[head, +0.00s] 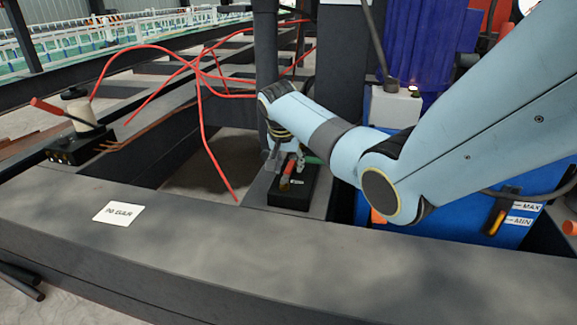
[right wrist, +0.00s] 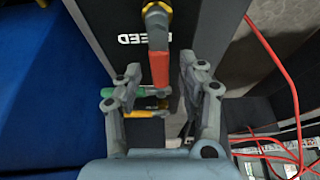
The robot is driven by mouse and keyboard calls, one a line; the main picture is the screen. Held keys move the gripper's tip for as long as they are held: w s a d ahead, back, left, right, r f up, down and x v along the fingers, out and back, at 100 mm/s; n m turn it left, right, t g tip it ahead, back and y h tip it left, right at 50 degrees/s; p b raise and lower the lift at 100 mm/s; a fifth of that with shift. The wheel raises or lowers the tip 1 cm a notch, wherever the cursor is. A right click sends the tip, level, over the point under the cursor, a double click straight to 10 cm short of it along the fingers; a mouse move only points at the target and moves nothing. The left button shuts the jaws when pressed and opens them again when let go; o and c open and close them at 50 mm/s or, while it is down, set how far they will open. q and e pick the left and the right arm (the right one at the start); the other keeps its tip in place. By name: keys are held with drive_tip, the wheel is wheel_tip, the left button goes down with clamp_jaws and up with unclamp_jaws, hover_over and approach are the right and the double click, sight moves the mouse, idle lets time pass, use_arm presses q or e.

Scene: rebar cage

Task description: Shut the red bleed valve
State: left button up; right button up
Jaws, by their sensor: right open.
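The red bleed valve lever (head: 287,173) stands on a black block (head: 290,199) on the dark beam. In the right wrist view the red lever (right wrist: 159,66) hangs down from a yellow-metal pivot (right wrist: 156,14), beside a partly covered white label ending in "EED" (right wrist: 143,39). My right gripper (right wrist: 159,72) is open, one finger on each side of the red lever. Whether either finger touches it, I cannot tell. In the head view the right gripper (head: 279,156) is just above the block, partly hidden by its wrist. My left gripper is not in view.
A green handle (right wrist: 122,90) and a yellow one (right wrist: 150,106) lie close by the fingers. A blue tank (head: 470,215) is right of the block. Red hoses (head: 203,110) loop on the left. A pump with a red-tipped lever (head: 75,140) stands far left.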

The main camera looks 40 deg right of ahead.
clamp_jaws()
idle(0.3)
idle(0.4)
